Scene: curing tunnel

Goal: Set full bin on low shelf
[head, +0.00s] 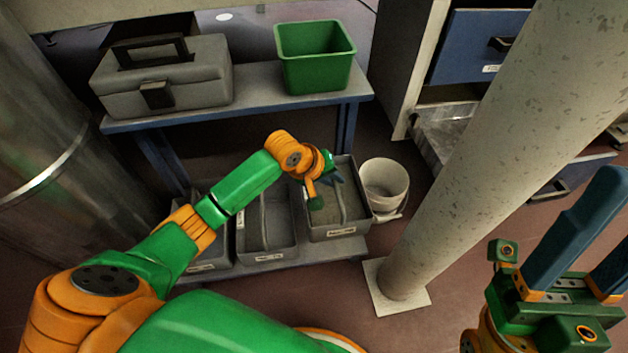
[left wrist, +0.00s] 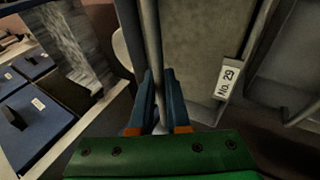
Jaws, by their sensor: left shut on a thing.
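A grey bin (head: 326,228) with a label on its front stands at the right end of the low shelf (head: 268,264). I cannot tell whether it rests fully on the shelf. Its inside looks filled with something flat and grey. My left gripper (head: 334,178) reaches down over this bin and is shut on its bar or rim. In the left wrist view my left gripper's fingers (left wrist: 158,92) close around a grey bar, beside a label reading about "No. 29". My right gripper (head: 606,228) is open and empty at the lower right, away from the shelf.
Another grey bin (head: 277,257) sits just left of it. Above, the bench top (head: 255,90) carries a grey toolbox (head: 170,85) and a green bin (head: 315,72).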

